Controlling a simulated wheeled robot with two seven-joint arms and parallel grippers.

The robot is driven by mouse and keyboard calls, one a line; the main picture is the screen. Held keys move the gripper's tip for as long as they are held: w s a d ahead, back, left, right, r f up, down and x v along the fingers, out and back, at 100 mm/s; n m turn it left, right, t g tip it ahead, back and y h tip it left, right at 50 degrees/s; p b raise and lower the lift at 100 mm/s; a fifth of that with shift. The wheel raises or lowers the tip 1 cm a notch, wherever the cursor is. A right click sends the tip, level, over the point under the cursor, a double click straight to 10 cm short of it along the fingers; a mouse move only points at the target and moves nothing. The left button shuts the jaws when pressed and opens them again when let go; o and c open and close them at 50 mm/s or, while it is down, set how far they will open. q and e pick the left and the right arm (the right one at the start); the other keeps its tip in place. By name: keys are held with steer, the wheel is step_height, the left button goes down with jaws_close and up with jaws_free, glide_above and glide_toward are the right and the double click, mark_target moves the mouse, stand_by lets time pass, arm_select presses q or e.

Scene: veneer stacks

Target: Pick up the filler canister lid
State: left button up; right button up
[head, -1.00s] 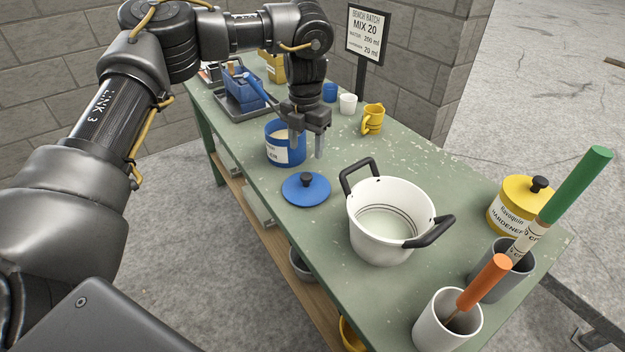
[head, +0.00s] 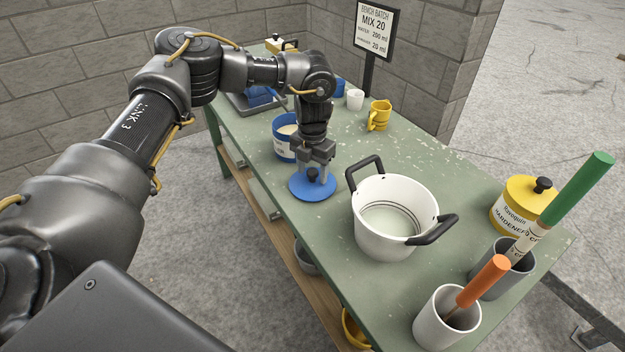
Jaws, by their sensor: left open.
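The blue canister lid (head: 312,190) lies flat on the green bench, its dark knob (head: 312,175) facing up. My left gripper (head: 315,174) points down over the lid, open, with its fingers on either side of the knob or very close to it. I cannot tell whether the fingers touch the knob. The open blue canister (head: 284,138) stands just behind the lid, with pale filler inside and its label partly hidden by my gripper. My right gripper is not in view.
A white pot (head: 393,222) with black handles stands close to the right of the lid. A yellow hardener canister (head: 520,203) and two cups with coloured-handled tools stand at the right end. A yellow mug (head: 379,115) and white cup (head: 355,100) stand farther back.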

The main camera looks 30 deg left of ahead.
arm_select(q)
steer(key=shift+f, duration=0.5)
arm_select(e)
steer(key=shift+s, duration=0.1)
arm_select(q)
steer(key=c, duration=1.1)
steer(key=shift+r, duration=0.1)
